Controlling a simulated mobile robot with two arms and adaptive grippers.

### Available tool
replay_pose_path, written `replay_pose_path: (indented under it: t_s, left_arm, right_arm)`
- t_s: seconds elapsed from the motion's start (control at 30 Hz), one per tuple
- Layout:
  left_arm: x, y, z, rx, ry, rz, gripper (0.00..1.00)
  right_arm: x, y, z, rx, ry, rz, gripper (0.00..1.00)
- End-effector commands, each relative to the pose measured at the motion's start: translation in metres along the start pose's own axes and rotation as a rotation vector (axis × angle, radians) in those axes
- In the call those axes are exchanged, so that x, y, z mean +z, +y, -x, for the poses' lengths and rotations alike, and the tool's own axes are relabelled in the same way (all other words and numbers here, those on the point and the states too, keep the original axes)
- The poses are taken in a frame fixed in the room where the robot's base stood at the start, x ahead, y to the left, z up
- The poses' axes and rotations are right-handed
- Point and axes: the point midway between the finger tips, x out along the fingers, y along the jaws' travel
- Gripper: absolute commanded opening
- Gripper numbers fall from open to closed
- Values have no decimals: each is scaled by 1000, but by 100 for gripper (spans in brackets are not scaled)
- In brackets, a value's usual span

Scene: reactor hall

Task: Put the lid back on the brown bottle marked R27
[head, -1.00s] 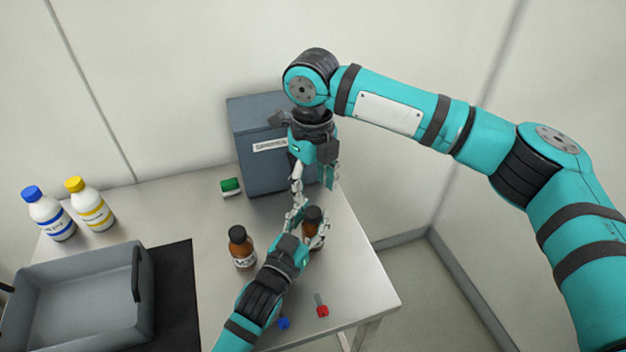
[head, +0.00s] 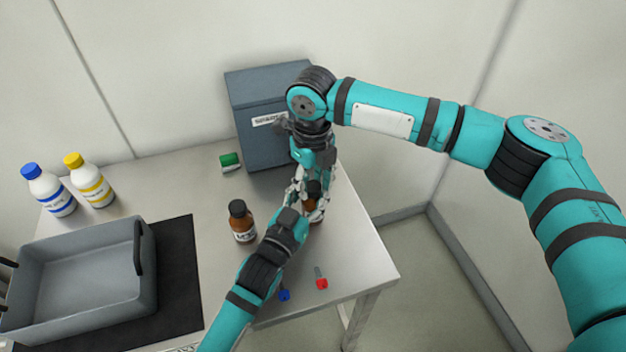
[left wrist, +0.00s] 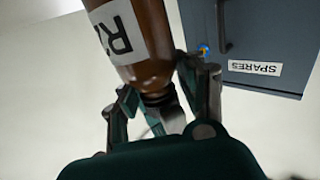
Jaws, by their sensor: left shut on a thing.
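A brown bottle (head: 312,203) stands near the right edge of the table, partly hidden by both grippers. In the left wrist view the bottle (left wrist: 150,40) has a white label starting with R; the rest is cut off. My left gripper (head: 305,212) is shut on this bottle. My right gripper (head: 308,190) is low over its top, pointing down; whether its fingers are closed is unclear. A dark piece (left wrist: 157,98) shows at the bottle's narrow end; I cannot tell whether it is the lid or how it sits.
Another brown bottle (head: 242,222) with a black lid stands to the left. Blue-handled (head: 285,294) and red-handled (head: 321,283) tools lie in front. A grey cabinet (head: 265,130), a green-topped item (head: 230,161), two white bottles (head: 48,190) (head: 90,182) and a grey tray (head: 145,290) surround.

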Motion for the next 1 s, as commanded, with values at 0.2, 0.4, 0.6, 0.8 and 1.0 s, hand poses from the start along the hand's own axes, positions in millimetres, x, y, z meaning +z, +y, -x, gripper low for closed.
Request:
replay_pose_path:
  t_s: [0.2, 0.4, 0.6, 0.8, 1.0]
  left_arm:
    - [8, 0, 1, -1, -18, 0, 0]
    - [8, 0, 1, 0, -18, 0, 0]
    - [8, 0, 1, 0, -18, 0, 0]
    - [8, 0, 1, 0, -18, 0, 0]
    - [8, 0, 1, 0, -18, 0, 0]
  right_arm:
    - [0, 0, 0, 0, 0, 0, 8]
    - [0, 0, 0, 1, -1, -19, 0]
    - [0, 0, 0, 2, -1, -239, 0]
    - [0, 0, 0, 0, -1, -290, 0]
    - [0, 0, 0, 0, -2, -288, 41]
